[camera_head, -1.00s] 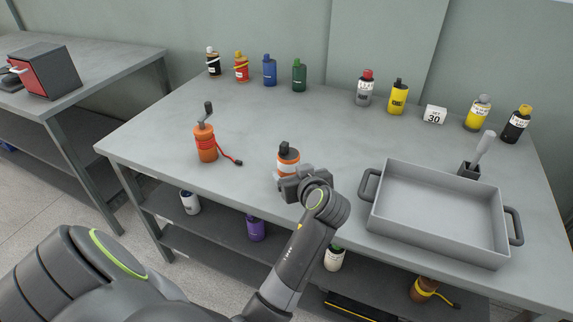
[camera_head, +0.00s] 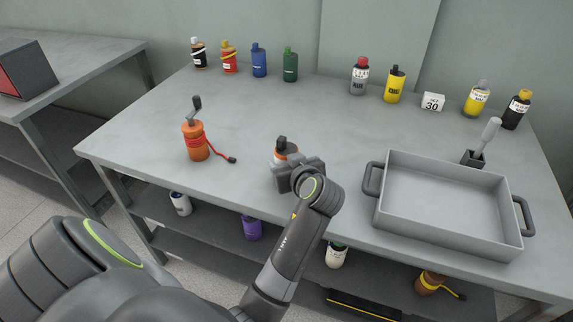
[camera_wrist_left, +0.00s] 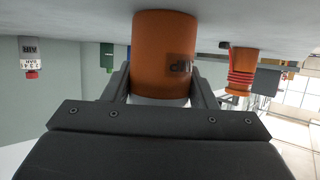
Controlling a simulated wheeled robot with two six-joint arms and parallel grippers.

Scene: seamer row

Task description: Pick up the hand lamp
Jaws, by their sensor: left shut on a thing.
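My left gripper (camera_head: 298,175) is shut on an orange bottle (camera_head: 281,154) with a white band and a dark cap, near the table's front edge. The gripper hides much of it. In the left wrist view its orange body (camera_wrist_left: 163,50) stands between the fingers, with dark print on it; whether it touches the table is unclear. An orange body with a bent dark handle and a red cord, which looks like the hand lamp (camera_head: 196,142), stands upright to the left, apart from the gripper. It also shows in the left wrist view (camera_wrist_left: 241,65). My right gripper is out of view.
A grey tray (camera_head: 388,223) with side handles stands on the right of the table. Several bottles and a white "30" block (camera_head: 432,102) line the back edge. A shelf below holds more items, one with a yellow cord (camera_head: 430,283).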

